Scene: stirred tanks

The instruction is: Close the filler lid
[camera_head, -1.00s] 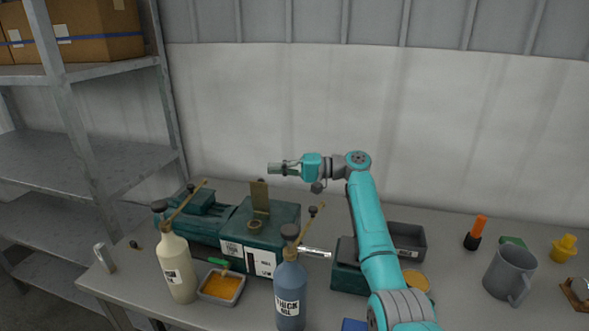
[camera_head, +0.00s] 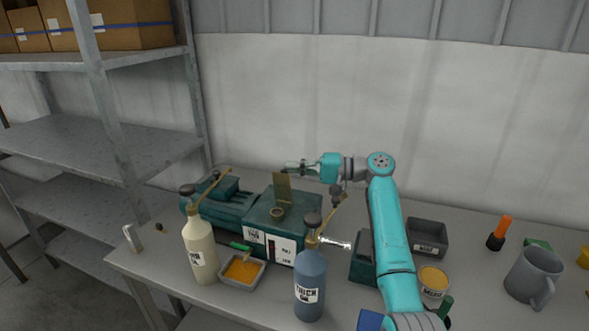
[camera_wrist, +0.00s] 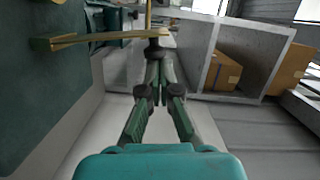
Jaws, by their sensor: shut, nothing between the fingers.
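The green tank (camera_head: 298,212) stands at the back of the bench. Its brass filler lid (camera_head: 283,187) stands upright, open, behind the round filler neck (camera_head: 277,211). In the wrist view the lid (camera_wrist: 75,40) appears nearly edge-on, rising from the green tank top at the left. My gripper (camera_head: 290,167) points left, level with the lid's upper end, and overlaps it closely in the picture. In the wrist view its fingertips (camera_wrist: 157,60) are together and empty, beside the lid's upper end. I cannot tell whether they touch it.
A cream bottle (camera_head: 200,250) and a blue "thick" bottle (camera_head: 310,285) with long brass spouts stand in front of the tank. An orange-filled tray (camera_head: 243,271) lies between them. A grey bin (camera_head: 427,237) and mug (camera_head: 534,275) are at the right. Metal shelving (camera_head: 95,150) stands left.

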